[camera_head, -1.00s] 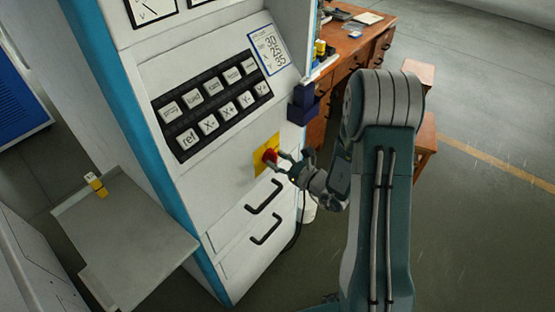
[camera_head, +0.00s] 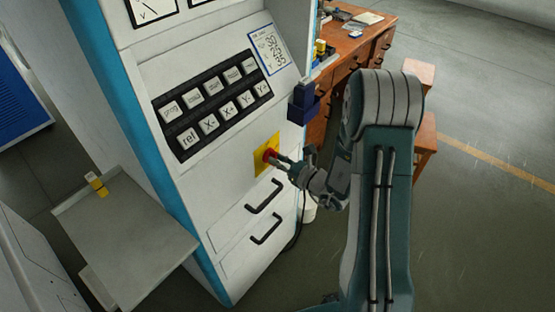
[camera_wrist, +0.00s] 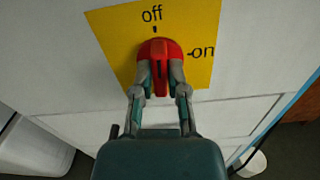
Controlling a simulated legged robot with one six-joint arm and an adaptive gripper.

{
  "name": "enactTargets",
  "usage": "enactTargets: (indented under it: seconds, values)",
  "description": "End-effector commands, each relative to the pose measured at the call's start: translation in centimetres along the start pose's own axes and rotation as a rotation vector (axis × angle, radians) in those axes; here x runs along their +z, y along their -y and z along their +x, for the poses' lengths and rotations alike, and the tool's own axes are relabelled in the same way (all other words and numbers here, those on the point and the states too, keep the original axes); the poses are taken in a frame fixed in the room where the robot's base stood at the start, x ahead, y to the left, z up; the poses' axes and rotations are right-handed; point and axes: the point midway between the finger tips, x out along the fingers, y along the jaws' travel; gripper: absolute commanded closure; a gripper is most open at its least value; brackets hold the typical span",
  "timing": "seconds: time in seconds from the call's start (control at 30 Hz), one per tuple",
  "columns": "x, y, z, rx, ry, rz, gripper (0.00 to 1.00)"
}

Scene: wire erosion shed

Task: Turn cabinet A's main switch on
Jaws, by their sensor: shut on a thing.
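Cabinet A (camera_head: 205,176), white with a blue side edge, fills the middle of the head view. Its main switch (camera_head: 268,154) is a red knob on a yellow plate (camera_head: 261,166). In the wrist view the knob (camera_wrist: 160,46) sits on the yellow plate (camera_wrist: 120,32), with "off" written above it and "on" to its right. The dark mark on the knob's top edge points at "off". My gripper (camera_wrist: 160,77) is shut on the knob, one finger on each side of its grip. It also shows at the knob in the head view (camera_head: 277,159).
Below the switch are two drawers with black handles (camera_head: 264,197). A button panel (camera_head: 213,105) is above it. A grey shelf (camera_head: 130,235) bearing a small yellow item juts out at left. A wooden desk (camera_head: 345,55) stands behind at right. A dark blue holder (camera_head: 303,104) is on the cabinet's side.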

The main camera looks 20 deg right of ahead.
Motion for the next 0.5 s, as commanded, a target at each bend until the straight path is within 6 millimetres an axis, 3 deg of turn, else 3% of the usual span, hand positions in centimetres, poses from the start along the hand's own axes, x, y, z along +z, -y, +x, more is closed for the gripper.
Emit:
enactTargets:
  seconds: [0.5]
  values:
    - [0.00,0.38,0.04,-0.003,0.002,0.450,1.00]
